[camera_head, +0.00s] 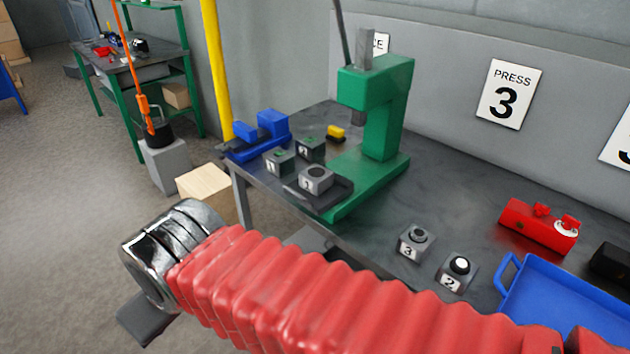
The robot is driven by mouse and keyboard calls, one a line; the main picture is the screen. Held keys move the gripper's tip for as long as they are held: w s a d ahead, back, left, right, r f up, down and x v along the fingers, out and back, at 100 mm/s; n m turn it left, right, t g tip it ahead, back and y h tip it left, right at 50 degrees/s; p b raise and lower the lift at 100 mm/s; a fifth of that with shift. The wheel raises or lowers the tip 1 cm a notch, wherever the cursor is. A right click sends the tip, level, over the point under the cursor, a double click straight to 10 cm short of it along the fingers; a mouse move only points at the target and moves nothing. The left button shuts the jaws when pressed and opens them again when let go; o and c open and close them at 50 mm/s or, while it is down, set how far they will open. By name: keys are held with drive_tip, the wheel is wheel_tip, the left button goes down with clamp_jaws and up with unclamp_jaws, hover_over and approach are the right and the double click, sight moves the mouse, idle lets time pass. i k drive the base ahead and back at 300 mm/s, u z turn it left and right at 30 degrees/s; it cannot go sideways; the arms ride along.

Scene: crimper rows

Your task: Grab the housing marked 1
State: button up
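Several small grey housings with white number labels are on the dark bench. One housing (315,180) sits on the dark plate of the green press; its label is too small to read surely. Two more stand behind it: one at left (280,162) and one at right (311,148), both with green on top and unclear labels. A housing marked 3 (415,243) and one marked 2 (457,270) stand right of the press. My arm crosses the foreground. Only a dark part of my gripper (146,318) shows, left of the bench and well apart from the housings; its fingers are hidden.
The green press (383,115) rises from the bench. A cardboard box (207,190) is on the floor.

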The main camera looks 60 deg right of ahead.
sight(316, 179)
drive_tip(key=u, duration=0.05)
drive_tip(key=k, duration=1.05)
drive_tip(key=z, duration=0.5)
drive_tip(key=i, duration=1)
